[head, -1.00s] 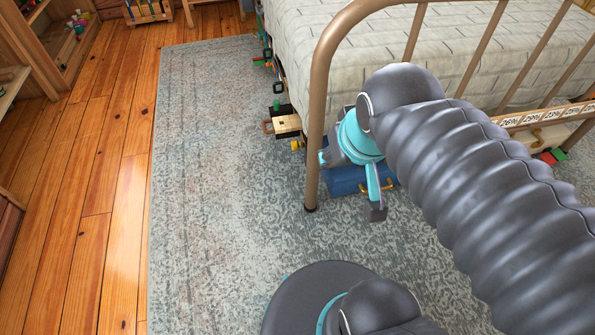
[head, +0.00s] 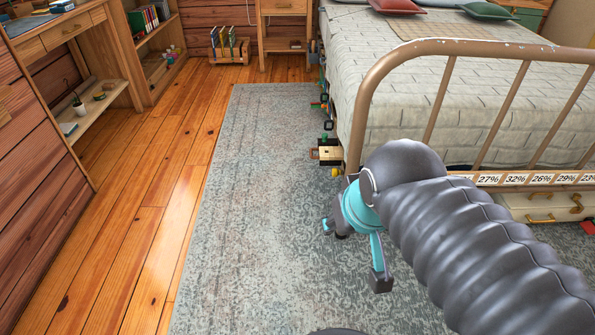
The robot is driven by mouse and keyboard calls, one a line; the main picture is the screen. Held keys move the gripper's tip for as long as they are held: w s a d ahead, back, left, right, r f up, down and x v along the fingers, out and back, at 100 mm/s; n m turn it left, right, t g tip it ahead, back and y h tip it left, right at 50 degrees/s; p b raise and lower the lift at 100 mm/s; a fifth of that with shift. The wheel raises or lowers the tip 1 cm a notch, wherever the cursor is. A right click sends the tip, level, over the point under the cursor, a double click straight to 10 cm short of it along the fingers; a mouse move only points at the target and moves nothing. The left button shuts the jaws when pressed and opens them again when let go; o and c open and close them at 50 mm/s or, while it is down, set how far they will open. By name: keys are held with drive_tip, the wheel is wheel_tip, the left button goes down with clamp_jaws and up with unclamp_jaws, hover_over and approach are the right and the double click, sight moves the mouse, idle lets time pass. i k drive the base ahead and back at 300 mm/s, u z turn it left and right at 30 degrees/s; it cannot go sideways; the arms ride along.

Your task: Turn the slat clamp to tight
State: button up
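Several small fittings stick out along the left side of the bed. The nearest is a pale wooden block (head: 329,153) with a dark reddish loop at its left end, and a yellow knob (head: 336,172) sits just below it. Farther back are a dark green-and-black fitting (head: 326,125) and another small one (head: 319,103). I cannot tell which is the slat clamp or how it is set. My gripper (head: 358,258), teal and dark grey, hangs in front of the bed's near left post, below these fittings in the picture. Its fingers look spread and empty; my arm partly hides it.
A patterned rug (head: 245,200) and wooden floor (head: 150,210) lie open to the left. A desk and shelves line the far left.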

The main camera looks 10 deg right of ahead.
sight(336, 172)
drive_tip(key=u, duration=0.4)
drive_tip(key=i, duration=1.3)
drive_tip(key=z, duration=0.85)
